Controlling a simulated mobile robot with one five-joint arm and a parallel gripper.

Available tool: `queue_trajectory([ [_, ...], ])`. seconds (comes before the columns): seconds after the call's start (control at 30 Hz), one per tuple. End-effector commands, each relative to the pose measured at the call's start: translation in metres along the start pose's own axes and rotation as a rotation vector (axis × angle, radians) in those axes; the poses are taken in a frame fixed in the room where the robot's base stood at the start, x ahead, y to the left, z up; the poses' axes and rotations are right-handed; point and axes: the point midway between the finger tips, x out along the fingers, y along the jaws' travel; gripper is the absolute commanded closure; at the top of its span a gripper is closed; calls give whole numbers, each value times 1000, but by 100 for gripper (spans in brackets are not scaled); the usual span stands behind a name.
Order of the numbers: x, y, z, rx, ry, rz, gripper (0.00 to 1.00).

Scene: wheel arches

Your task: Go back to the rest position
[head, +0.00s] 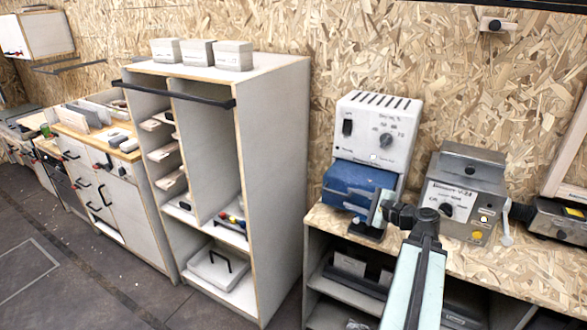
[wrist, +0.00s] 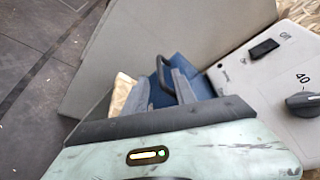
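My arm's pale green link rises from the bottom right of the head view. My gripper (head: 372,222) is at its far end, small and dark, in front of a blue case (head: 352,184) on the workbench. In the wrist view, two grey fingers of my gripper (wrist: 166,92) stand apart beyond the pale casing. Blue of the case (wrist: 184,66) and a dark curved handle show around and between them. I see nothing held. Whether the fingers touch the case cannot be told.
A grey metal machine (head: 468,190) with knobs stands close to the right of my arm. A tall open shelf cabinet (head: 272,150) is to the left. Floor (head: 60,260) is clear at bottom left.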

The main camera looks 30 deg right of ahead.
Motion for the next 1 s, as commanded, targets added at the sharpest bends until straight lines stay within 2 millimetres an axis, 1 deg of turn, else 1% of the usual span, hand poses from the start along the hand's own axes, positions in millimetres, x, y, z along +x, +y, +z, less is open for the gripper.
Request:
queue_trajectory([
  [0.1,3,0,3,-1,-5,3,68],
  [0.17,12,0,13,-6,-22,14,68],
  [0.23,35,3,40,-17,-66,41,68],
  [0.27,48,5,56,-23,-93,57,68],
  [0.3,68,10,82,-34,-134,83,68],
  [0.37,99,21,126,-55,-199,131,68],
  [0.4,118,33,154,-79,-235,177,68],
  [0.47,142,58,196,-127,-282,260,68],
  [0.5,156,77,222,-172,-311,324,68],
  [0.57,171,109,261,-261,-354,426,68],
  [0.6,178,132,284,-332,-381,498,68],
  [0.67,183,167,316,-457,-422,608,68],
  [0.7,183,190,332,-547,-448,682,68],
  [0.77,179,220,351,-692,-483,788,68],
  [0.8,174,238,360,-797,-505,860,68],
  [0.87,164,262,364,-965,-534,973,68],
  [0.9,157,272,361,-1070,-544,1042,68],
  [0.93,152,278,355,-1141,-549,1092,68],
  [0.97,146,280,347,-1206,-549,1139,68],
  [1.0,139,281,333,-1282,-544,1199,68],
])
